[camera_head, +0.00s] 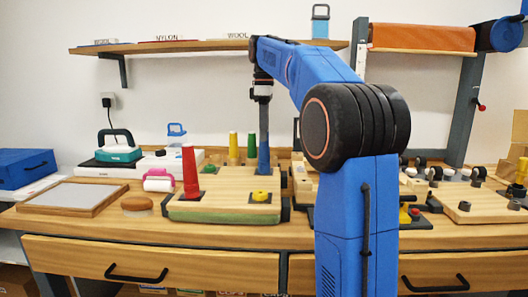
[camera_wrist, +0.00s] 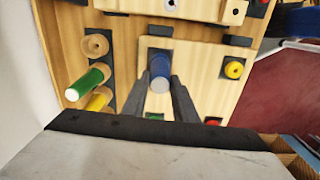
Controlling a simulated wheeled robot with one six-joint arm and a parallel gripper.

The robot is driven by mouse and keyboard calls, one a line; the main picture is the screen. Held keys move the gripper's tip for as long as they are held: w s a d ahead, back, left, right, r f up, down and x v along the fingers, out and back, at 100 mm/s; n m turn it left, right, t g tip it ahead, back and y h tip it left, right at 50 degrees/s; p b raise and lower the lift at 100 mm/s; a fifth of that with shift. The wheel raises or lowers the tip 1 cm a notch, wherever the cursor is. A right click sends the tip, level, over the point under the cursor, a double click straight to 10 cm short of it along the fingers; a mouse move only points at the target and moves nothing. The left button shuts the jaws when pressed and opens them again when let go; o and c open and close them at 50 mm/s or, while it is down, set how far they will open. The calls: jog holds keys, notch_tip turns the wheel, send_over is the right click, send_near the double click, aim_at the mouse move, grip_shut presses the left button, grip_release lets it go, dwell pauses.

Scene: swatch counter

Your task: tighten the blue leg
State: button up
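The blue leg (camera_head: 263,158) stands upright on a dark corner plate of the pale wooden board (camera_head: 225,212). In the wrist view the blue leg (camera_wrist: 160,69) lies between my two fingers. My gripper (camera_wrist: 161,80) points down over it, and both fingers look close against its sides with no clear gap. My gripper (camera_head: 263,135) also shows in the head view, right above the leg. Whether the leg's foot is fully seated is hidden. A red leg (camera_head: 190,172) stands upright on the board's front left corner.
A pink roller (camera_head: 158,181) and brown brush (camera_head: 136,204) lie to the left. My arm hides some counter.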

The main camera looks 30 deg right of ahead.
jog(key=shift+m, duration=2.6)
jog(key=o, duration=1.5)
jog(key=shift+c, duration=0.2)
jog(key=shift+r, duration=3)
